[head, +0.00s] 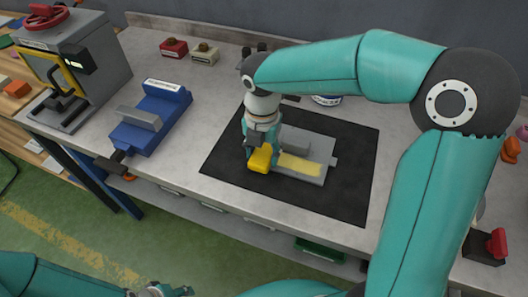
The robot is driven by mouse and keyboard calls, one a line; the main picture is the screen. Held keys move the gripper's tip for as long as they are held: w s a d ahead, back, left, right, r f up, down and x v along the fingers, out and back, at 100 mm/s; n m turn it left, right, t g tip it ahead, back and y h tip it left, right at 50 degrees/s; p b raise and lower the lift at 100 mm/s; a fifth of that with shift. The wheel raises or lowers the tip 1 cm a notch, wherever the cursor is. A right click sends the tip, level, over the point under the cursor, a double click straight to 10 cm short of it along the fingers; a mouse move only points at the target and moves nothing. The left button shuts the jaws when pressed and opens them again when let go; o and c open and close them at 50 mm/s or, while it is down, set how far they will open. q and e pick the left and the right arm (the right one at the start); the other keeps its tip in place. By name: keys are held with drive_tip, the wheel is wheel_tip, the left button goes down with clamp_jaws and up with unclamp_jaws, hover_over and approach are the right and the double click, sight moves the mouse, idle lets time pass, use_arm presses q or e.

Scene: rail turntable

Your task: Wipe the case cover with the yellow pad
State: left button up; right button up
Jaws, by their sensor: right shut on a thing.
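The case cover (310,146) is a grey block-shaped part lying on a black mat (350,187) on the bench. A pale yellow patch (299,166) shows along its near side. My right gripper (261,147) points down at the left end of the cover. It is shut on the yellow pad (260,159), which sits at the cover's near left edge. I cannot tell whether the pad touches the cover. My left gripper (160,290) is low at the bottom edge, away from the bench top, and only partly in view; its jaws are unclear.
A blue vise (158,115) stands left of the mat. A grey press with a red handwheel (70,60) is at the far left. Red and beige small boxes (174,48) sit at the back. A red-handled item (495,243) is at right. The mat's front is clear.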

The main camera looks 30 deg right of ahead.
sight(289, 169)
drive_tip(key=shift+s+d, duration=1.05)
drive_tip(key=shift+s, duration=0.15)
drive_tip(key=shift+s+d, duration=1)
drive_tip(key=shift+s, duration=0.2)
drive_tip(key=shift+s+d, duration=0.1)
drive_tip(key=shift+s, duration=0.05)
drive_tip(key=shift+s+d, duration=0.95)
drive_tip(key=shift+s, duration=0.1)
